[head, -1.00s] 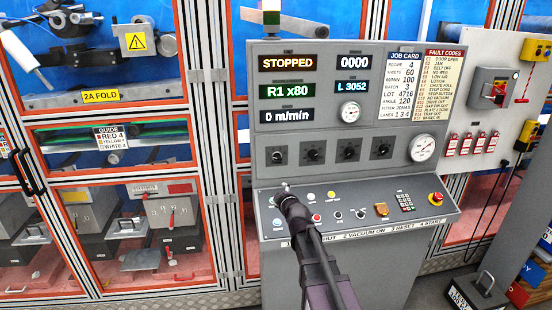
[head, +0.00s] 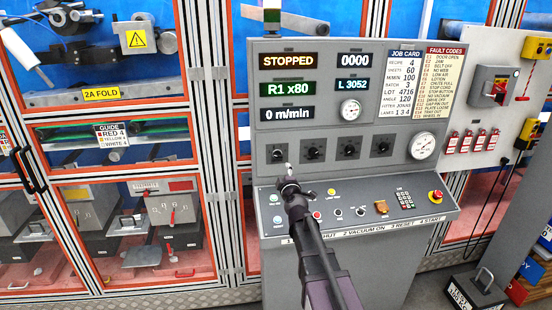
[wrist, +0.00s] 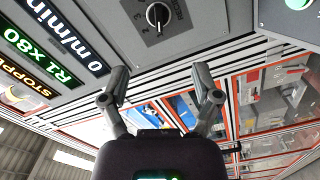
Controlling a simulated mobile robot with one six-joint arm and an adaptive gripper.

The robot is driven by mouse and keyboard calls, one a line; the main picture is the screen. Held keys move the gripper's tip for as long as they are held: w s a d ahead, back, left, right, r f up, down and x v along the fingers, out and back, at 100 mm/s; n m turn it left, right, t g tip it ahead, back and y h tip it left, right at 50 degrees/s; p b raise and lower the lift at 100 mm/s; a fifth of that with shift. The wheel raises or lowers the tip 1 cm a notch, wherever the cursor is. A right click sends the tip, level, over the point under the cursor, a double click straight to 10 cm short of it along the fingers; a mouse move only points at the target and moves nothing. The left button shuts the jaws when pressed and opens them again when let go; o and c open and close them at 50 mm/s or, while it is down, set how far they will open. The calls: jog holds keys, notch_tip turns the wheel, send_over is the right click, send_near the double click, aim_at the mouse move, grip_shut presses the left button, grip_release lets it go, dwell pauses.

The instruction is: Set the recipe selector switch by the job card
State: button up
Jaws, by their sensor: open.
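The recipe selector switch (head: 277,154) is the leftmost of several black knobs on the grey console. In the wrist view its knob (wrist: 157,16) sits at the top, with a white pointer line and number marks around it. The job card (head: 404,84) at the console's upper right reads recipe 4. The green display (head: 286,89) reads R1 x80. My gripper (head: 288,172) is just below the selector in the head view. In the wrist view my gripper (wrist: 160,74) is open and empty, its fingers apart and clear of the knob.
Three similar knobs (head: 313,154) stand in a row to the right. Below them a sloped panel holds buttons, a keypad (head: 405,200) and a red emergency stop (head: 435,195). A dial gauge (head: 422,146) is at the right. The glazed machine frame stands left of the console.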

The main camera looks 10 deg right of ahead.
aim_at(278, 157)
jog(key=w, duration=1.3)
jog(key=shift+w, duration=0.1)
